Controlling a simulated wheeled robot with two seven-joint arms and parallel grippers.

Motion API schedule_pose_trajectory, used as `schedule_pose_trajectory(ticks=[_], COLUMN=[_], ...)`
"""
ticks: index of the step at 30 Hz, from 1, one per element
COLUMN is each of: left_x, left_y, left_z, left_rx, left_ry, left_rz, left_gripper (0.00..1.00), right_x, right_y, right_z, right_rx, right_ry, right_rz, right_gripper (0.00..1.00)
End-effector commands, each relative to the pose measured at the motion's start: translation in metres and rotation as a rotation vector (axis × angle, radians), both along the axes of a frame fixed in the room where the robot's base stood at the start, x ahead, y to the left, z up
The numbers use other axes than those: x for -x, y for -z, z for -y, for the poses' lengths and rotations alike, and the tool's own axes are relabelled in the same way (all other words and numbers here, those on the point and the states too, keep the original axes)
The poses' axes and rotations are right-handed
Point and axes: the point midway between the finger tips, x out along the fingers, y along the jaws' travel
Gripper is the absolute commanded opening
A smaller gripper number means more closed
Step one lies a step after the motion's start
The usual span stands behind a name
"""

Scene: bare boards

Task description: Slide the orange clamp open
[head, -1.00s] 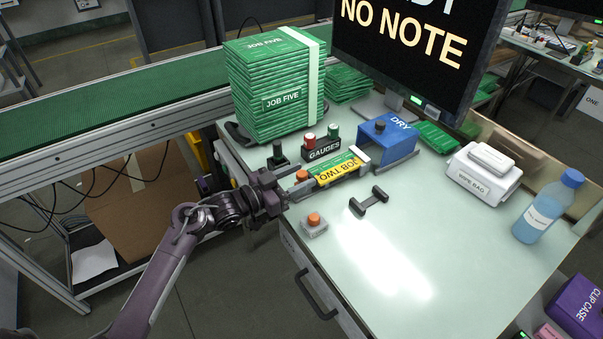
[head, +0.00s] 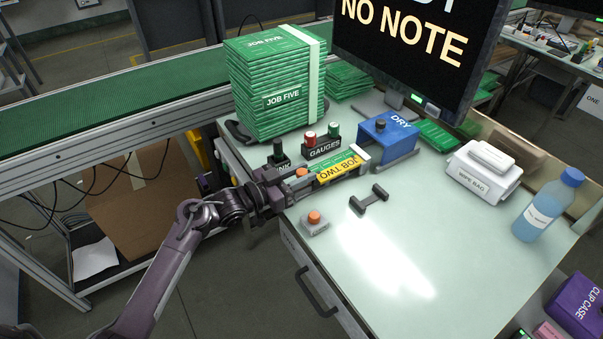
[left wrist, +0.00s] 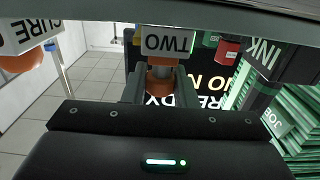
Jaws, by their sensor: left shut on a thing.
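In the left wrist view an orange round part (left wrist: 160,84) stands between the two dark fingers, under a block marked TWO (left wrist: 168,42). The fingers hide part of the orange part. My right gripper is not in view.
A grey box with an orange button (head: 314,218) stands close in front of the gripper.

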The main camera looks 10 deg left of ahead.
Motion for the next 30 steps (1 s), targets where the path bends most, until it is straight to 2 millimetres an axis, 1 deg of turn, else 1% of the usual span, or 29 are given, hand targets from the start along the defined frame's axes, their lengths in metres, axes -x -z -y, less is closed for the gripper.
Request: schedule_pose_trajectory(ticks=[3,6,14,15,19,26,30], left_x=[0.011,0.02,0.022,0.022,0.022,0.022,0.026], left_y=[-0.002,-0.001,0.001,0.001,0.001,0.0,0.001], left_z=[-0.012,-0.021,-0.022,-0.022,-0.022,-0.022,-0.026], left_rx=[-0.003,-0.002,0.0,-0.001,-0.001,0.0,-0.001], left_ry=[-0.002,-0.001,0.0,-0.001,0.0,0.0,0.0], left_rz=[-0.004,-0.004,-0.001,-0.002,-0.002,-0.001,-0.001], left_gripper=[0.0,0.0,0.0,0.29,0.46,0.47,0.47], right_x=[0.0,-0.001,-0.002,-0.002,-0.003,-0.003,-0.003], right_y=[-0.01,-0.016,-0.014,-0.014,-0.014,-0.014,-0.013], right_z=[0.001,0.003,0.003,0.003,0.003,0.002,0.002], right_rx=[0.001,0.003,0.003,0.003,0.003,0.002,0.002], right_ry=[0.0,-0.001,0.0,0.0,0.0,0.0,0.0], right_rz=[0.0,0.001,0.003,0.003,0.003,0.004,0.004], right_gripper=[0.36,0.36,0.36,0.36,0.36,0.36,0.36])
